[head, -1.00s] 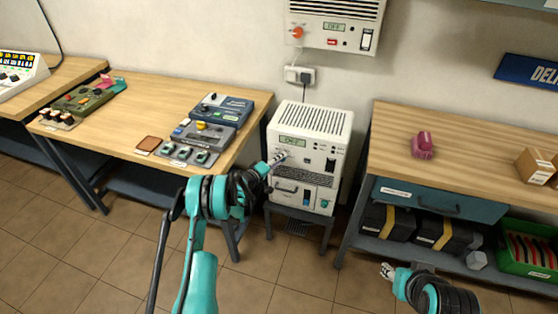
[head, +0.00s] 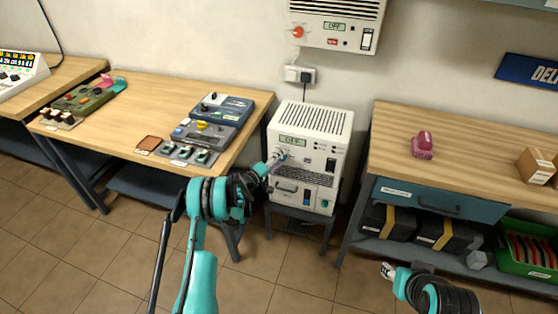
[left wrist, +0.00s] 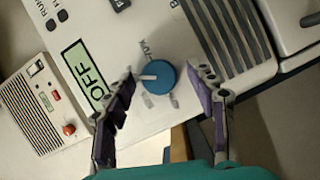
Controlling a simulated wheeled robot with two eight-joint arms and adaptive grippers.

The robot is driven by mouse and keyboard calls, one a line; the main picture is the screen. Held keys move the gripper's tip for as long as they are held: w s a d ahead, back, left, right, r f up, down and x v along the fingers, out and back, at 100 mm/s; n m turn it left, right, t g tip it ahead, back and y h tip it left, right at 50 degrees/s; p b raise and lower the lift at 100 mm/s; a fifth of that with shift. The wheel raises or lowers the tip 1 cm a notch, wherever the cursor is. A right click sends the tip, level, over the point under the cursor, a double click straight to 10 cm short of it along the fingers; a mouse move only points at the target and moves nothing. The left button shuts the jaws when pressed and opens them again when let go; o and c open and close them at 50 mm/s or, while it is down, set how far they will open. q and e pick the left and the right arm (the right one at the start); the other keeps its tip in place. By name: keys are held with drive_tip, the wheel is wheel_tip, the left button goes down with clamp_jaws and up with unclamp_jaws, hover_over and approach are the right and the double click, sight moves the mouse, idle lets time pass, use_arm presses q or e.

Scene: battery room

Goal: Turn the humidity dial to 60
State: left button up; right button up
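A blue dial (left wrist: 156,77) with a white pointer sits on the front of the white cabinet (head: 318,120). The cabinet's display (left wrist: 85,72) reads OFF. In the left wrist view my left gripper (left wrist: 161,80) is open, with one finger on each side of the dial and gaps between. In the head view the left gripper (head: 277,159) is at the upper left of the cabinet front and largely hides the dial. My right gripper (head: 387,271) is low at the right, away from the cabinet; its fingers are too small to judge.
A white wall unit (head: 335,22) with an orange knob and its own display hangs above. A wooden table (head: 110,115) with several devices stands left. A workbench (head: 480,140) with a pink object (head: 423,146) stands right, close to the cabinet. Open floor lies in front.

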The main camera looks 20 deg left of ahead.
use_arm(q)
drive_tip(key=shift+s, duration=0.1)
drive_tip(key=v, duration=1.1)
drive_tip(key=shift+s+a, duration=0.2)
drive_tip(key=shift+s, duration=0.15)
drive_tip(key=shift+r, duration=0.15)
drive_tip(key=s+d+r+m+g+y, duration=0.1)
drive_tip(key=s+d+r+m+g, duration=0.2)
drive_tip(key=s+d+r, duration=0.45)
drive_tip(key=s+d+r+m+g+y, duration=0.1)
drive_tip(key=s+d+r+m+g, duration=0.2)
drive_tip(key=r, duration=0.7)
drive_tip(key=s+d+r+m+g+y, duration=0.1)
drive_tip(key=s+m+y, duration=0.3)
drive_tip(key=s, duration=2.2)
drive_tip(key=shift+s+d+r+g+y, duration=0.2)
drive_tip(key=shift+s+g+y, duration=0.15)
drive_tip(key=shift+g, duration=0.25)
drive_tip(key=shift+c, duration=0.4)
